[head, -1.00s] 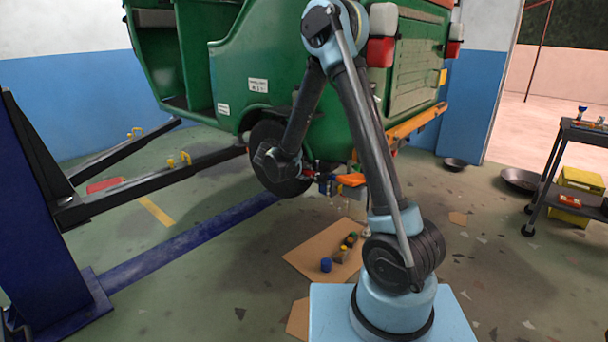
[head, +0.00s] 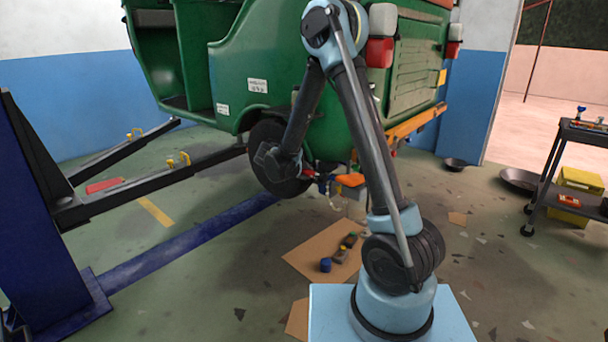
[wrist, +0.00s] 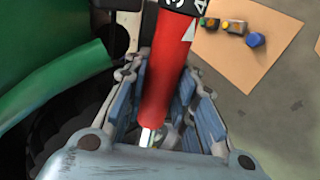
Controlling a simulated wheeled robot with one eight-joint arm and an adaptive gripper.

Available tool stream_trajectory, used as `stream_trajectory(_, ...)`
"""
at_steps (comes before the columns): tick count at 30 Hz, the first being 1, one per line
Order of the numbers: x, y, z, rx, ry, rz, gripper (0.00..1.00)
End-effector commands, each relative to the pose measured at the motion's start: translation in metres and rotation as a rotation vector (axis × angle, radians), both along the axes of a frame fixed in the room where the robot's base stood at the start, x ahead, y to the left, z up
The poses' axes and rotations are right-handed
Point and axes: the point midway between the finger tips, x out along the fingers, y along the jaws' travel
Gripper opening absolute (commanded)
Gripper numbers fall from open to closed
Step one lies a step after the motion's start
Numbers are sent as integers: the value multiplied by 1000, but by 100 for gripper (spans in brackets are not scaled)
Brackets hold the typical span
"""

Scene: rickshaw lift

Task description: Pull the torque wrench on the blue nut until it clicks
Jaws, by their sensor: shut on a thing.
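The torque wrench (wrist: 160,75) has a red handle and a black end with white markings, which runs out of the top of the wrist view. My gripper (wrist: 163,100) has its blue-grey pads on either side of the red handle and is shut on it. In the head view, a little red of the wrench shows beside the rear wheel (head: 270,175), where my arm hides most of the gripper. I cannot make out the blue nut on the vehicle or the wrench's far end.
The green rickshaw (head: 235,75) is held up on black lift arms (head: 160,169). A cardboard sheet (head: 303,253) on the floor bears several small pieces, including a blue one (head: 325,265). A dark trolley (head: 562,150) stands at the right. Floor between is mostly clear.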

Motion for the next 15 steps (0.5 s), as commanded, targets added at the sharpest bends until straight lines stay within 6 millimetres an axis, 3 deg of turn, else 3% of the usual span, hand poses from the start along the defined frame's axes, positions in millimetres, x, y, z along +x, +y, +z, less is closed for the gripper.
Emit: stream_trajectory(15,4,-3,0,-1,-1,0,0)
